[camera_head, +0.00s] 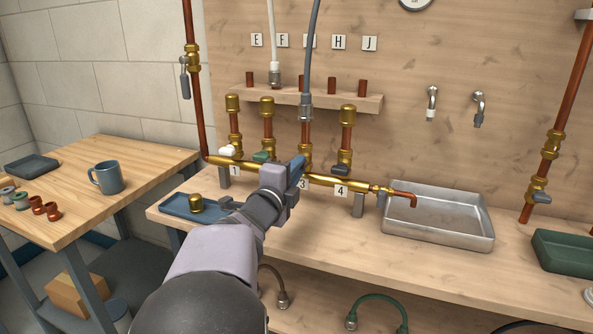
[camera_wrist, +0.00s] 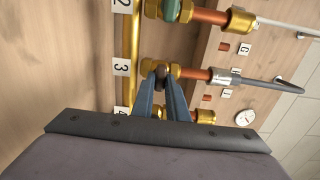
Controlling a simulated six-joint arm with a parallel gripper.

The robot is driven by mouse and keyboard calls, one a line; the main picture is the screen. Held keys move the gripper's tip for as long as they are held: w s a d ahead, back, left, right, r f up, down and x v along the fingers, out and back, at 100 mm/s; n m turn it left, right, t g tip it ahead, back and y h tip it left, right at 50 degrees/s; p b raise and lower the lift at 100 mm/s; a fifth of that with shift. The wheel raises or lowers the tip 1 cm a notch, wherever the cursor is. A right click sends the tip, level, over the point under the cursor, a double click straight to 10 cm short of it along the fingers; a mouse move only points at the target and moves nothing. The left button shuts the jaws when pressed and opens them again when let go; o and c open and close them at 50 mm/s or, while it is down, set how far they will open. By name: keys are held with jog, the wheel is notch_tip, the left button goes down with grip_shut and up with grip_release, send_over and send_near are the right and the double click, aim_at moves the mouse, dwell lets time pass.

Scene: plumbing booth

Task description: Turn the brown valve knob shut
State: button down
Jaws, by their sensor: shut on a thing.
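The brown valve knob (camera_wrist: 161,77) is on the branch marked 3 of the brass manifold (camera_wrist: 131,40). It looks dark brown in the wrist view and sits between the tips of my blue gripper fingers (camera_wrist: 162,82). My gripper (camera_head: 299,165) is shut on the knob, and it hides the knob in the head view. The knob's exact turn angle is hard to tell. The manifold (camera_head: 325,180) runs across the back of the bench. A grey hose (camera_head: 307,80) comes down to the top of branch 3.
Neighbouring knobs are white (camera_head: 227,150), green (camera_head: 262,156) and dark (camera_head: 341,169). A metal basin (camera_head: 440,240) stands right under a copper spout (camera_head: 405,196). A shelf (camera_head: 355,103) is behind.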

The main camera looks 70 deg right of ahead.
jog(key=shift+r, duration=0.3)
jog(key=c, duration=1.8)
grip_release()
jog(key=shift+o, duration=0.3)
jog(key=shift+d+f, duration=0.2)
jog(key=shift+a, duration=0.1)
jog(key=shift+a, duration=0.15)
jog(key=a, duration=0.7)
jog(key=shift+a+p, duration=0.7)
jog(key=shift+a, duration=1)
